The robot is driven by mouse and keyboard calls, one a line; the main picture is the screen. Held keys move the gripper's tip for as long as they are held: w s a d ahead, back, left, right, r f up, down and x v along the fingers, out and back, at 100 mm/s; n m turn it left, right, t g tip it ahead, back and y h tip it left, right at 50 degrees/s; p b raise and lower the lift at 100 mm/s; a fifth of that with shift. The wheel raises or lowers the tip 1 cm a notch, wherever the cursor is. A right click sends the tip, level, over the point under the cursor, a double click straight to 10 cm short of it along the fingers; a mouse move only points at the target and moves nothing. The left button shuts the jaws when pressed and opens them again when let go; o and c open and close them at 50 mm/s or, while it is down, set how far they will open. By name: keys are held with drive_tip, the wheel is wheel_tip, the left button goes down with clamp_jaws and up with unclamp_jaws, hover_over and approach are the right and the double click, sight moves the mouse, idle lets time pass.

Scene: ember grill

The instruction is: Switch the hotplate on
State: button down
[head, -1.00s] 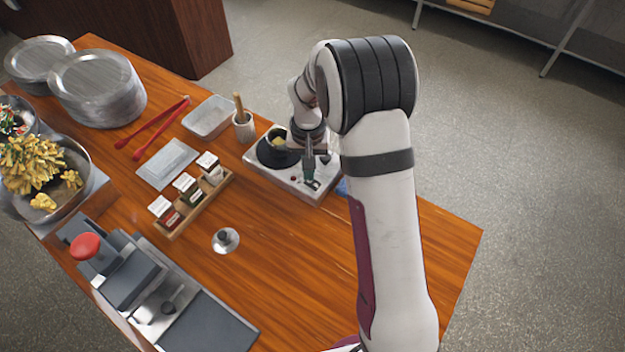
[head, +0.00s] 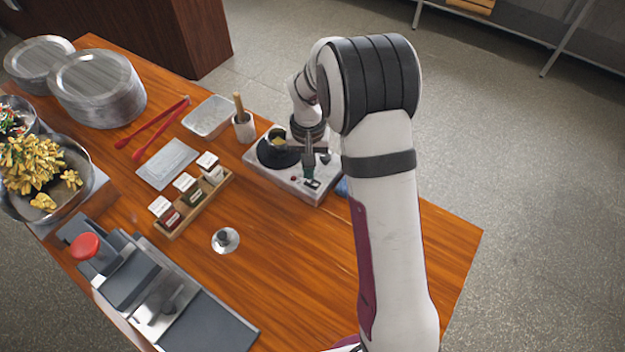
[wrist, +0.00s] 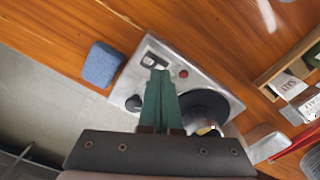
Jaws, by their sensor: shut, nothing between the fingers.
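The hotplate (head: 263,168) is a silver box with a round black plate at the left, near the table's far edge. In the wrist view the hotplate (wrist: 218,84) shows a small red light (wrist: 183,73), a black knob (wrist: 133,103) and a dark rocker switch (wrist: 153,59) in a pale surround. My gripper (head: 309,178) is shut and empty, pointing down over the control end. In the wrist view its green fingertips (wrist: 159,73) overlap the lower part of the switch; I cannot tell whether they touch it.
A small pan with yellow contents (head: 279,138) stands on the black plate. A blue sponge (wrist: 102,65) lies close beside the hotplate. A spice rack (head: 196,207), mortar (head: 243,127) and metal tray (head: 209,116) stand to the left. The table in front is mostly clear.

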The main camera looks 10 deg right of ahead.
sight(309, 181)
drive_tip(key=shift+r, duration=2.65)
drive_tip(key=s+a+r+m+y, duration=0.1)
drive_tip(key=s+r, duration=0.4)
drive_tip(key=s, duration=0.5)
drive_tip(key=s+r+m, duration=0.1)
drive_tip(key=s+r, duration=0.4)
drive_tip(key=s, duration=0.4)
drive_tip(key=s+a, duration=0.1)
drive_tip(key=s, duration=1)
drive_tip(key=shift+f+m+y, duration=0.3)
drive_tip(key=shift+f+y, duration=0.05)
drive_tip(key=shift+y, duration=0.05)
